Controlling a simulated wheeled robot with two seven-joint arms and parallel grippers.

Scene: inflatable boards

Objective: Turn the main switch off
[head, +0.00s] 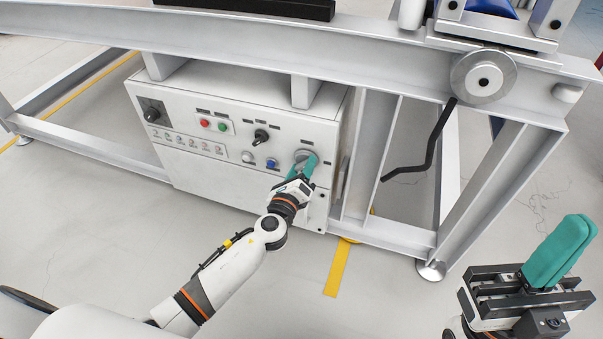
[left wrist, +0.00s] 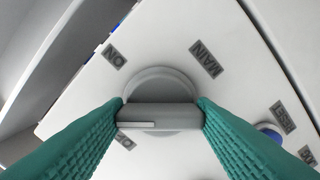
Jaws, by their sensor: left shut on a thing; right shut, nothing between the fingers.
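The main switch (head: 304,154) is a round grey rotary knob at the right of the white control box's front panel. In the left wrist view the knob (left wrist: 160,88) has a raised grey bar with a pale line at its left end. The line points left, lower than the "ON" label (left wrist: 114,56) and nearer the "OFF" label (left wrist: 124,141). A "MAIN" label (left wrist: 206,60) is beside it. My left gripper (head: 304,166) has its teal fingers on both ends of the bar. My right gripper (head: 561,250) is shut and empty, far from the panel.
The control box (head: 235,185) hangs under a grey steel frame (head: 300,48). Red (head: 204,123) and green (head: 222,126) buttons, a black knob (head: 261,137) and a blue button (head: 271,164) are left of the switch. A black crank (head: 430,150) hangs at right.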

